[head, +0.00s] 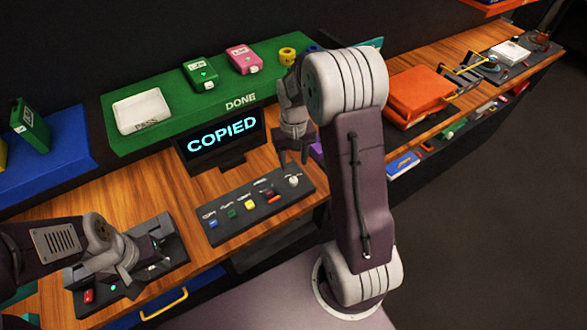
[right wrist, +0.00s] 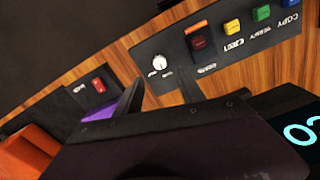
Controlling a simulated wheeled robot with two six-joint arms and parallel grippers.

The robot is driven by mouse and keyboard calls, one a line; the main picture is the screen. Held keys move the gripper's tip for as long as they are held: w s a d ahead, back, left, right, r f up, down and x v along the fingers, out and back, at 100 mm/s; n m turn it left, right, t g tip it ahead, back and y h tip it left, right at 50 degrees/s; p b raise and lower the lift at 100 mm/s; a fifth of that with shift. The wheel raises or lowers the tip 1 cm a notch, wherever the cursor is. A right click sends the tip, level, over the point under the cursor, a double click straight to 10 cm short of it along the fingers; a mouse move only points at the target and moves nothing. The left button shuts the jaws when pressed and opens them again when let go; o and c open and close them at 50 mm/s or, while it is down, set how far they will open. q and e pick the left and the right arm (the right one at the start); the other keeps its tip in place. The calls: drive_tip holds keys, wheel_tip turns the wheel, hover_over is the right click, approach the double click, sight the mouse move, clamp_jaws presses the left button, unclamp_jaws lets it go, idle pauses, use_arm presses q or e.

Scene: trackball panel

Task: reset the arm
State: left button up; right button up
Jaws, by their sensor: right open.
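My right arm rises through the middle of the head view, and its open, empty gripper (head: 292,157) points down just behind the right end of the button panel (head: 225,228). In the right wrist view the fingers (right wrist: 160,86) stand apart, near the panel's white knob (right wrist: 159,63). My left gripper (head: 134,268) is low at the left, over a dark device (head: 172,250) with a red switch. Its fingers are too hard to make out to tell whether they are open or touching the device.
A screen (head: 222,137) reading "COPIED" stands behind the panel. A green shelf (head: 150,143) behind it holds a white tray (head: 142,111), a green cartridge (head: 200,70) and a pink one (head: 244,59). Orange boxes (head: 422,90) lie at the right. The floor at right is clear.

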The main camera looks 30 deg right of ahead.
drive_tip(key=shift+r, duration=0.1)
idle(0.4)
drive_tip(key=s+a+n, duration=0.1)
drive_tip(key=s+a, duration=0.2)
drive_tip(key=s, duration=0.3)
drive_tip(key=s+a+t+b, duration=0.1)
drive_tip(key=s+a, duration=0.3)
drive_tip(key=s, duration=0.2)
drive_tip(key=shift+s+a+f+n, duration=0.2)
drive_tip(key=shift+s+f+n, duration=0.2)
drive_tip(key=shift+s, duration=0.15)
idle(1.1)
